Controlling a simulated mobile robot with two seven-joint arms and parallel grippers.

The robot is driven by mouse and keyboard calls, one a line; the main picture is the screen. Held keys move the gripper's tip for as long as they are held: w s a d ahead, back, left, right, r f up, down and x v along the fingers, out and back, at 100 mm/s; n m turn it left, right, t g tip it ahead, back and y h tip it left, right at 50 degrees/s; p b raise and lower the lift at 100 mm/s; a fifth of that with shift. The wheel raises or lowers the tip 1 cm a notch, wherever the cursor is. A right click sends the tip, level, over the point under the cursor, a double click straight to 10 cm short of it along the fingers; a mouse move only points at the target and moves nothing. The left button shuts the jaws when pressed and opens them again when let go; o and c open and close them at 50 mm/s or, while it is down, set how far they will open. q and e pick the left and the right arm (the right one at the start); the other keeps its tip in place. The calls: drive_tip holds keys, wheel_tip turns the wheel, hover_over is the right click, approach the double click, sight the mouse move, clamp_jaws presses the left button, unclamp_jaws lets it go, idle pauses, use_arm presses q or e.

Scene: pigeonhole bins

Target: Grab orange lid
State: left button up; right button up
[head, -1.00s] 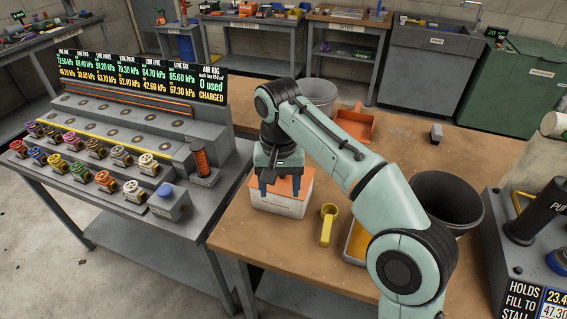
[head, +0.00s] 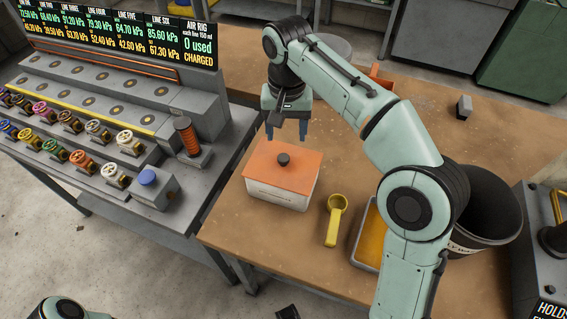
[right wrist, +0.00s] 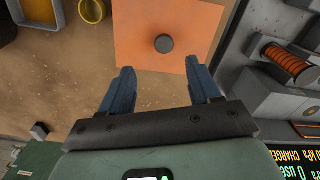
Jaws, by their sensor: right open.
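The orange lid (head: 272,166) lies on a white box (head: 277,195) on the wooden table and has a dark round knob (head: 284,159) in its middle. My right gripper (head: 287,136) is open and empty, above and just behind the lid in the head view. In the right wrist view the lid (right wrist: 188,30) with its knob (right wrist: 164,43) shows beyond the two blue fingertips (right wrist: 160,65), apart from them. My left gripper is out of sight.
A yellow scoop (head: 334,222) lies right of the box. A yellow-lined tray (head: 369,238) and a dark bucket (head: 490,205) stand further right. The air rig bench (head: 215,165) with several coloured valves is on the left. Table in front of the box is clear.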

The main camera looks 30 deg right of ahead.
sight(283, 157)
wheel_tip(283, 157, down, 3)
drive_tip(key=shift+s+f+b, duration=0.1)
drive_tip(key=shift+f+b, duration=0.05)
drive_tip(key=shift+b, duration=0.25)
drive_tip(key=shift+w+a+f+b, duration=0.15)
drive_tip(key=shift+f+b, duration=0.3)
drive_tip(key=shift+f, duration=1.1)
drive_tip(key=shift+w+a+f+b, duration=0.15)
drive_tip(key=shift+f+b, duration=0.25)
drive_tip(key=shift+f, duration=1.15)
drive_tip(key=c, duration=1.1)
drive_tip(key=shift+r, duration=0.1)
